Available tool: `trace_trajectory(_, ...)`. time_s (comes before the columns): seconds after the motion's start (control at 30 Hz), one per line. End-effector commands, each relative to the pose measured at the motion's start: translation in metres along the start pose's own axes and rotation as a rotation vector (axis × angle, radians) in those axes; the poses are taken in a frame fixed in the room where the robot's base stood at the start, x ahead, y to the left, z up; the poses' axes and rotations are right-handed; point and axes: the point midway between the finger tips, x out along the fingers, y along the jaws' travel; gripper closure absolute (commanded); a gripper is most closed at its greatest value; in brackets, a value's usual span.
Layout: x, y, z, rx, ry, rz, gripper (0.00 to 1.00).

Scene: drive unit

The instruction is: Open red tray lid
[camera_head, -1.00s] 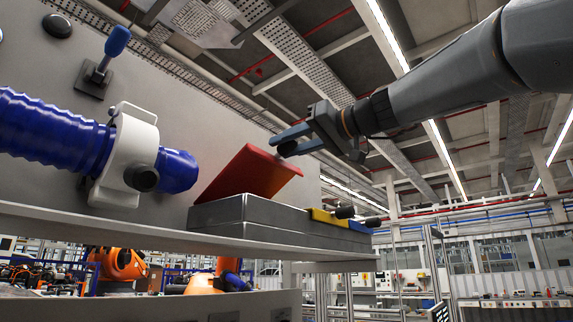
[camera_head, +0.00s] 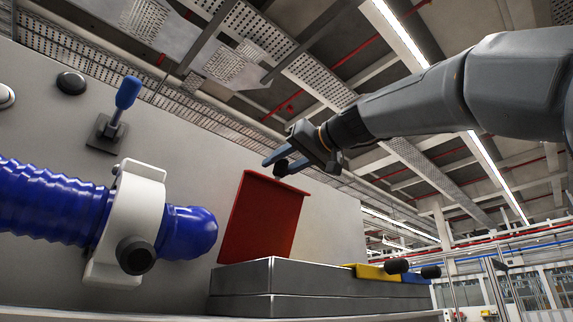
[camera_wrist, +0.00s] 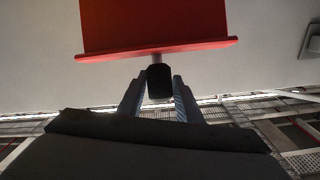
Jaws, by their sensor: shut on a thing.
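The red tray lid (camera_head: 264,218) stands nearly upright at the left end of a grey metal tray box (camera_head: 310,278), its lower edge by the box top. My gripper (camera_head: 280,163) is at the lid's upper right edge. In the wrist view, the fingers of my gripper (camera_wrist: 158,92) are on both sides of a black knob (camera_wrist: 159,80) on a short stem from the red lid (camera_wrist: 155,25). They are shut on this knob.
Left of the lid are a blue hose (camera_head: 50,205) in a white clamp (camera_head: 128,220) and a blue-handled lever (camera_head: 127,93) on the grey wall. Yellow (camera_head: 375,271) and blue (camera_head: 413,276) lids with black knobs lie closed on the box's right. The space above is free.

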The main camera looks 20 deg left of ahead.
Motion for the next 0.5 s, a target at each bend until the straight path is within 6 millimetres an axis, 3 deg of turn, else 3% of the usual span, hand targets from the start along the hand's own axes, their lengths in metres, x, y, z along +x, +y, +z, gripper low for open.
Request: trace_trajectory(0.5, 0.0110, -0.0069, 0.0070, 0.006, -0.012, -0.011, 1.00)
